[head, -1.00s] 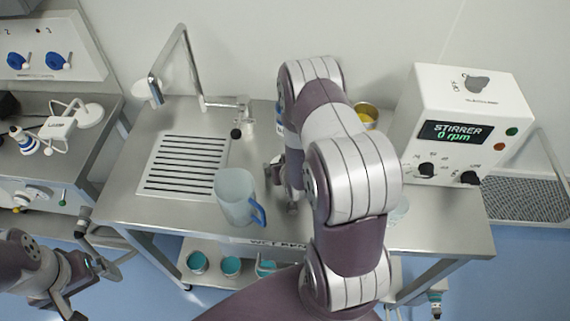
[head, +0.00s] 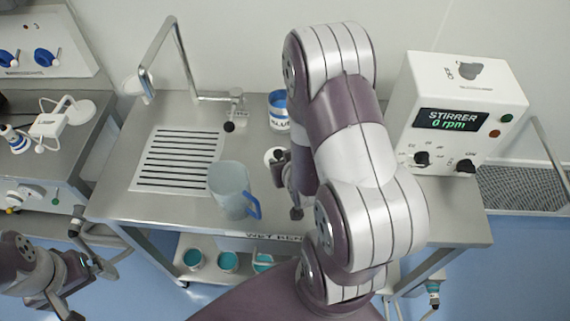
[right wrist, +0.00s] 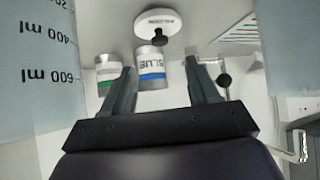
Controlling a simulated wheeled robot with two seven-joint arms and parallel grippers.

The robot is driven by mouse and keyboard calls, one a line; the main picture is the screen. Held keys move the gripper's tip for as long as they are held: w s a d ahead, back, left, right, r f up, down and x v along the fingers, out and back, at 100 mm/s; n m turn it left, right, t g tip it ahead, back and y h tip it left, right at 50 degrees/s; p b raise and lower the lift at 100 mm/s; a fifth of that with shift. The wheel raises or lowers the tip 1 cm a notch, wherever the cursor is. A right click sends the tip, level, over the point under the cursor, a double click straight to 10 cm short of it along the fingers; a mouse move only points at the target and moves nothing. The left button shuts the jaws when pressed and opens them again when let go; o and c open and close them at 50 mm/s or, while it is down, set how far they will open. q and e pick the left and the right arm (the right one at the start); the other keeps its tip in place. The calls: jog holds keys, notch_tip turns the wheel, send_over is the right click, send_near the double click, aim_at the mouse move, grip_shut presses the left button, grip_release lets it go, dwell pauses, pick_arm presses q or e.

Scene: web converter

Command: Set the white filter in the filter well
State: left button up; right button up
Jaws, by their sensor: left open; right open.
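I cannot pick out the white filter or the filter well for certain. A small white round piece (head: 275,155) lies on the steel bench, partly hidden by my right gripper (head: 290,195). In the right wrist view a white disc (right wrist: 158,22) with a black knob shows beyond the fingers; its lettering is unclear. My right gripper (right wrist: 163,95) is open, with nothing seen held between its fingers. My right arm covers much of the bench's right half. My left gripper (head: 88,285) is open and empty, low at the left, away from the bench.
A jug with a blue handle (head: 230,190) stands left of my right gripper. A blue-labelled tin (head: 279,110) is behind it; a green-labelled tin (right wrist: 107,72) shows in the wrist view. The tap (head: 237,105), drain grille (head: 180,158) and stirrer box (head: 460,115) surround the work area.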

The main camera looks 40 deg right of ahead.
jog(key=w+d+n+b, duration=0.3)
jog(key=w+d, duration=0.1)
jog(key=w, duration=0.7)
notch_tip(320, 180, up, 7)
jog(key=n+g+y+b, duration=0.1)
jog(key=n+g+y, duration=0.2)
jog(key=n+g, duration=1.15)
send_over(278, 152)
jog(key=n+t, duration=0.5)
jog(key=t, duration=0.1)
jog(key=shift+n+g, duration=0.25)
jog(key=shift+n, duration=0.2)
notch_tip(278, 152, down, 13)
jog(key=shift+s+r+p, duration=0.1)
jog(key=shift+r+p, duration=0.1)
jog(key=shift+p, duration=0.35)
jog(key=shift+f, duration=0.3)
pick_arm(q)
notch_tip(278, 152, down, 4)
jog(key=shift+f, duration=0.1)
pick_arm(e)
jog(key=shift+r, duration=0.1)
grip_shut()
